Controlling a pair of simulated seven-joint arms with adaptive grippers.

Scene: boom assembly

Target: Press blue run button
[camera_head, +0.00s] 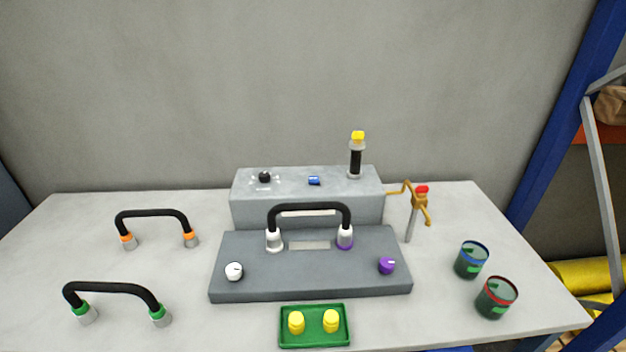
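The blue run button (314,181) is a small blue piece on top of the grey box (306,205) at the back middle of the table. A black knob (264,177) sits to its left on the same top, and a black upright lever with a yellow tip (357,155) stands to its right. Neither of my grippers shows in the head view, and nothing covers the button. Whether the button is pressed in is too small to tell.
A dark grey panel (310,286) with a black handle stands in front of the box. Two black handles (155,213) (115,288) stand at left. A green tray (315,342) is in front. A brass tap (416,208) and two cups (471,260) (496,298) are at right.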

